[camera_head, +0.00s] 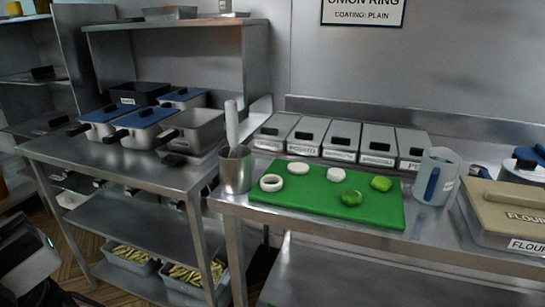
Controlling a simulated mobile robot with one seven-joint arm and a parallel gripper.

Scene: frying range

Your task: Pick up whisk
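A utensil with a thick pale grey handle (231,124) stands nearly upright in a round metal pot (235,172) on the steel counter. It is likely the whisk, but its lower end is hidden inside the pot, so I cannot see any wires. The pot stands at the left end of the right-hand counter, beside the green board. A dark grey part with a small green light at the lower left edge looks like part of my arm. No gripper fingers show, and nothing of mine is near the handle.
The green cutting board (385,212) holds onion rings and green pieces. Lidded bins (340,138) stand behind it. A clear jug (437,177) and a flour box (510,205) stand at right. Blue-lidded containers (142,120) and a grey open pan (197,127) stand at left.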

